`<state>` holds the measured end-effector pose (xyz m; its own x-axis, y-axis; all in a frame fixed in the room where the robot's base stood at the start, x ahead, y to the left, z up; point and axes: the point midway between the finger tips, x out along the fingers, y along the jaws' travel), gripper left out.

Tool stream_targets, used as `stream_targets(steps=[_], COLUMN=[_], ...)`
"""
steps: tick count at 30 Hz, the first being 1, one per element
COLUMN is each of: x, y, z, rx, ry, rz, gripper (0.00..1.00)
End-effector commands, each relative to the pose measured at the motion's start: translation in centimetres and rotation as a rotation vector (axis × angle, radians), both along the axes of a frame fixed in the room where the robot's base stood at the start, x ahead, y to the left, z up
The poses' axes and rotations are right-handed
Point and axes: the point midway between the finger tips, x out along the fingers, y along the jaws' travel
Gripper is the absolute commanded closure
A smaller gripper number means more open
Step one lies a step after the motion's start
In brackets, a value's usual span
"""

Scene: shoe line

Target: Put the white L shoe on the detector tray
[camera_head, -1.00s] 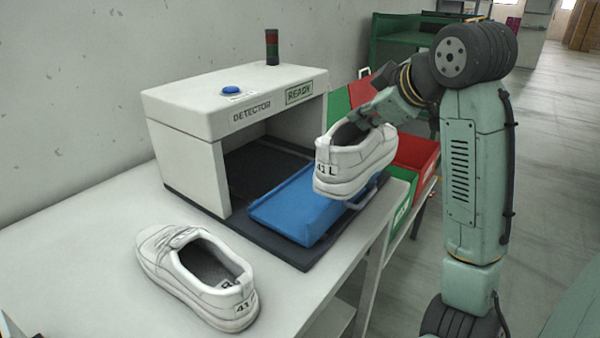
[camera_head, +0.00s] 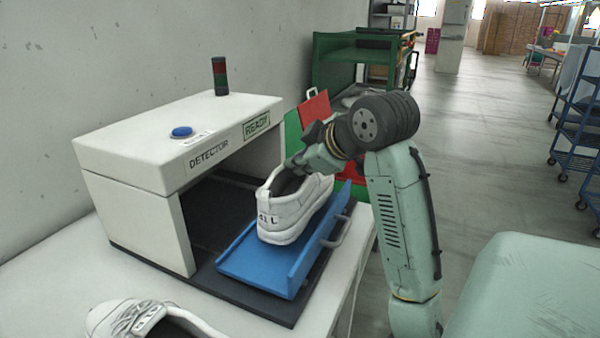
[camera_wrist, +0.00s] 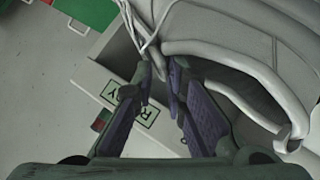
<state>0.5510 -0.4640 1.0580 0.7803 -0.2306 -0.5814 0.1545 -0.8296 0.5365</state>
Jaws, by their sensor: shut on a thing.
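The white L shoe (camera_head: 292,212), marked "41 L" on its heel, is over the blue detector tray (camera_head: 248,264), inside its outline in the head view. I cannot tell whether its sole touches the tray. My gripper (camera_head: 300,163) is shut on the shoe's upper at the far side of its opening. In the wrist view, my gripper's fingers (camera_wrist: 160,85) pinch the upper beside the laces, and the shoe (camera_wrist: 225,50) fills the upper right. The tray is pulled out in front of the white detector (camera_head: 140,160), whose sign reads READY.
A second white shoe (camera_head: 140,319) lies on the table at the bottom left, partly cut off. The detector has a blue button (camera_head: 182,132) and a signal light (camera_head: 220,76) on top. Red and green bins stand behind my arm. A green rack (camera_head: 345,55) is farther back.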

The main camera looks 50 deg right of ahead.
Motion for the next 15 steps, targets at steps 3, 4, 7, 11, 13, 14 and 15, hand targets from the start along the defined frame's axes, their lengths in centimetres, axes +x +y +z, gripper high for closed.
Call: stream_targets(steps=[3, 4, 7, 11, 13, 14, 15], x=[-0.1, -0.1, 0.0, 0.0, 0.0, 0.0, 0.0], y=[0.0, 0.0, 0.0, 0.0, 0.0, 0.0, 0.0], z=[-1.8, -2.1, -2.8, -2.9, -3.0, -3.0, -3.0], rx=[0.001, 0.0, 0.0, -0.001, 0.001, 0.001, 0.001], ry=[0.0, 0.0, -0.001, 0.0, 0.002, 0.002, 0.002], rz=[-0.002, 0.0, 0.0, 0.001, 0.001, 0.001, 0.001], gripper=[1.0, 1.0, 1.0, 1.0, 0.87, 0.85, 0.82])
